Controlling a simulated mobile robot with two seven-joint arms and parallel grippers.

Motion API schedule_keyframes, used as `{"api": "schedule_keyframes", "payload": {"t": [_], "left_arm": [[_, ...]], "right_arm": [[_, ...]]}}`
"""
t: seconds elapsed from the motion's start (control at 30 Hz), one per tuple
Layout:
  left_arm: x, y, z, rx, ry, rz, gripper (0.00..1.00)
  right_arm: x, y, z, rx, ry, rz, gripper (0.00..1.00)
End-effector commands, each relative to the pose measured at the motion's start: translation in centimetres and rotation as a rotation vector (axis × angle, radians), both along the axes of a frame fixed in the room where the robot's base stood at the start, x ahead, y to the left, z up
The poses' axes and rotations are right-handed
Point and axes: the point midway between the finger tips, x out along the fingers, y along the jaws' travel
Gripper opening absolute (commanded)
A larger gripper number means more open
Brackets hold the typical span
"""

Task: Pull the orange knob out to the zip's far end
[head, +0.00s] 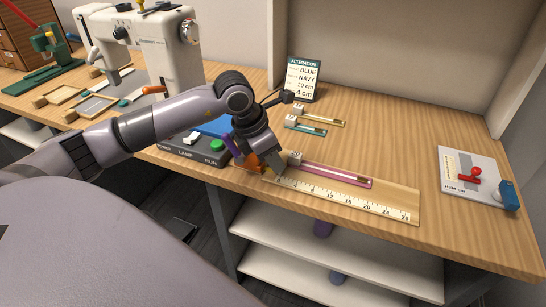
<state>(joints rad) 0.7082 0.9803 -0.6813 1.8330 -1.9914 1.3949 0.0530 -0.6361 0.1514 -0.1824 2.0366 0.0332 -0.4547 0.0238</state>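A wooden board (403,200) with a printed ruler scale (350,201) lies along the front of the table. A pink zip strip (335,175) lies on or just behind it, with a small block marked with a number (294,158) near its left end. My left gripper (273,169) points down at the left end of the board, by the low end of the scale. An orange piece (252,164) shows just left of the gripper, partly hidden by it; I cannot tell whether it is the orange knob. The gap between the fingertips is not clear. My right gripper is not in view.
A grey control box with a green button (217,145) stands left of the board. A sewing machine (150,50) stands at the back left. A card (303,80) and two short zips (318,122) are behind. A white plate with red and blue parts (472,178) lies right.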

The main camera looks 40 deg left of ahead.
Motion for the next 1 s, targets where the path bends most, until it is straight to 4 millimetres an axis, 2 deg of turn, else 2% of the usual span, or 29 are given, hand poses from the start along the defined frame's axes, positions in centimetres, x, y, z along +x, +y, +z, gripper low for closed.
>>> {"api": "schedule_keyframes", "payload": {"t": [0.2, 0.37, 0.8, 1.0], "left_arm": [[0.1, -0.4, 0.0, -0.002, -0.001, -0.001, 0.0], [0.6, -2.6, 0.1, -0.005, -0.004, -0.005, 0.0], [3.3, -13.9, 0.1, -0.004, -0.006, -0.005, 0.0], [4.2, -17.5, 0.1, -0.003, -0.004, -0.002, 0.0]], "right_arm": [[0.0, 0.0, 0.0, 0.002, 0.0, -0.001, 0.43], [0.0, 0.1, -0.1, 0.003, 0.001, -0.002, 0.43], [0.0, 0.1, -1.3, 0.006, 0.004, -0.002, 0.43], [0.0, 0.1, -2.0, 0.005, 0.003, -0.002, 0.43]]}}
